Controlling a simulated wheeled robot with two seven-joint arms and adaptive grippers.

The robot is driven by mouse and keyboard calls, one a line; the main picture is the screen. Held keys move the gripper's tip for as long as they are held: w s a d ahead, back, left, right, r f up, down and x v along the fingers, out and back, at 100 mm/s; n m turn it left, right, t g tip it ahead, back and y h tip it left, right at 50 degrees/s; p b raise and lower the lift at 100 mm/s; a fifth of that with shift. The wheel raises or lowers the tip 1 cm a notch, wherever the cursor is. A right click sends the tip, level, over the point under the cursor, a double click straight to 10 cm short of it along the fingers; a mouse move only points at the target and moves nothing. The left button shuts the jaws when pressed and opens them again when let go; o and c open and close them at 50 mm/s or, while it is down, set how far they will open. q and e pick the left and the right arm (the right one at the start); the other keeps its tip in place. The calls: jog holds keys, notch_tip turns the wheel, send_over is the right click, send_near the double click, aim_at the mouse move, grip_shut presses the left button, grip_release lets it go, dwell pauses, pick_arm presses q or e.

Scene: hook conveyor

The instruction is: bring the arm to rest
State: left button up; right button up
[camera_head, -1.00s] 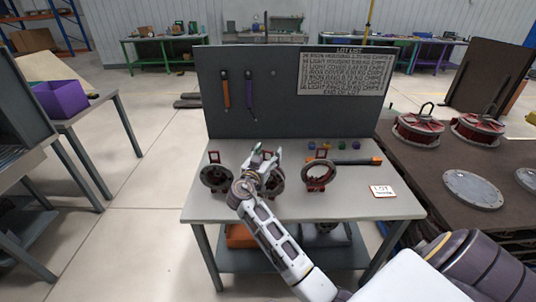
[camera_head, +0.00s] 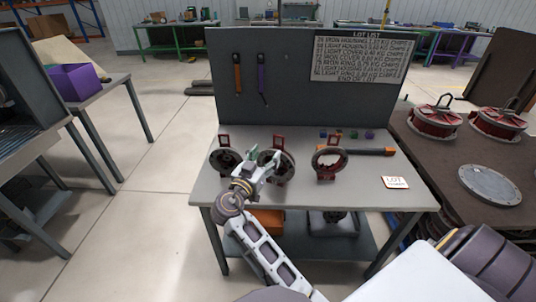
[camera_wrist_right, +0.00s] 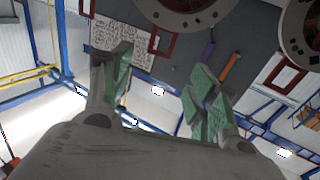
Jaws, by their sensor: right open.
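My right gripper (camera_head: 257,163) is above the front part of the grey workbench (camera_head: 300,193), in front of the middle ring-shaped part. In the right wrist view its two green-padded fingers (camera_wrist_right: 165,95) stand apart with nothing between them. In the head view the arm reaches up from the bottom right. The middle ring part (camera_head: 284,168) is partly hidden behind the gripper. Another ring part (camera_head: 222,163) stands to its left, and a red-framed ring (camera_head: 328,162) stands to its right. My left gripper is not seen.
A hammer-like tool (camera_head: 375,151) and small coloured blocks (camera_head: 350,135) lie behind the right ring. A lot card (camera_head: 396,182) lies at the right. The pegboard (camera_head: 300,70) rises behind. A brown table (camera_head: 450,160) with red-rimmed housings (camera_head: 436,121) stands at right.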

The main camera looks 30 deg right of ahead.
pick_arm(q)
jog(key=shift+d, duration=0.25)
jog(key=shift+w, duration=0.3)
